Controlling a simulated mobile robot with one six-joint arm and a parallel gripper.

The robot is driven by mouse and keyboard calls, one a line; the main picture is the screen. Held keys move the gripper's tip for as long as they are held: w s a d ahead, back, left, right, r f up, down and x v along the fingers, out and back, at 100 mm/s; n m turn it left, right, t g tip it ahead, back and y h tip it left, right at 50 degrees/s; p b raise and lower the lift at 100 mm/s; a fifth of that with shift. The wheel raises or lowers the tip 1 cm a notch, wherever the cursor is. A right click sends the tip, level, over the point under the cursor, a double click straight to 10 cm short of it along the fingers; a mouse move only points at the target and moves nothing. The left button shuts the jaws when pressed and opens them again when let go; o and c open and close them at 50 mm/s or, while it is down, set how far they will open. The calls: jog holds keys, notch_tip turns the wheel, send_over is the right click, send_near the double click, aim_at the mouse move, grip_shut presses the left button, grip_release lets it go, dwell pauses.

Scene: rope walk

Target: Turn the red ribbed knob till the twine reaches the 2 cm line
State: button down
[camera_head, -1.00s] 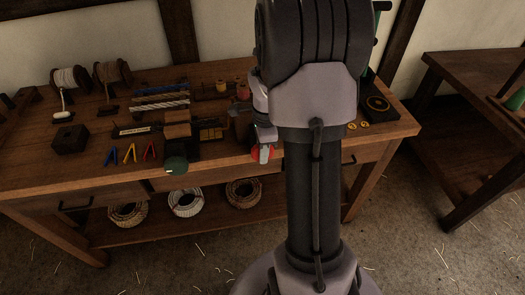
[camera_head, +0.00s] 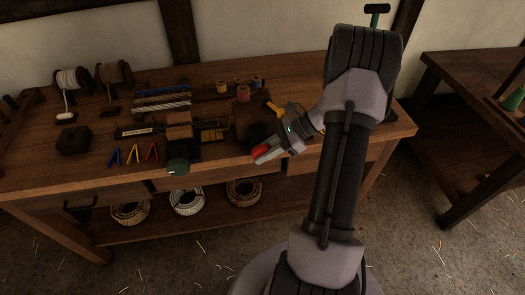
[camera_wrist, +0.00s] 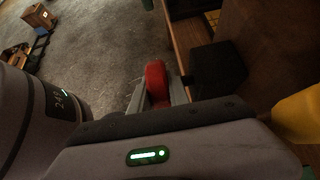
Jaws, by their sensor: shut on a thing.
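The red knob (camera_head: 261,149) is at the bench's front edge, right of the middle, partly covered by my gripper. My gripper (camera_head: 263,154) reaches it from the right and is shut on it. In the wrist view the red knob (camera_wrist: 156,80) sits between the two grey fingers of my gripper (camera_wrist: 157,92), beside a dark block (camera_wrist: 217,68). Its ribs are too small to make out. I cannot pick out the twine or a 2 cm line for certain; a pale strip (camera_head: 138,131) lies on a dark board left of the knobs.
A dark green knob (camera_head: 177,166) is at the front edge to the left. Blue, yellow and red clips (camera_head: 132,154) lie beside it. Spools (camera_head: 242,92) stand farther back. Rope coils (camera_head: 187,202) sit on the shelf below. A second table (camera_head: 455,150) stands at right.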

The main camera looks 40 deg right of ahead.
jog(key=t+y, duration=0.2)
jog(key=y, duration=0.1)
jog(key=shift+f+y, duration=0.1)
jog(key=shift+y, duration=0.3)
jog(key=shift+t+y+b, duration=0.75)
jog(key=shift+t+y, duration=0.35)
jog(key=shift+y, duration=0.4)
jog(key=c, duration=1.2)
grip_release()
jog(key=shift+c, duration=0.2)
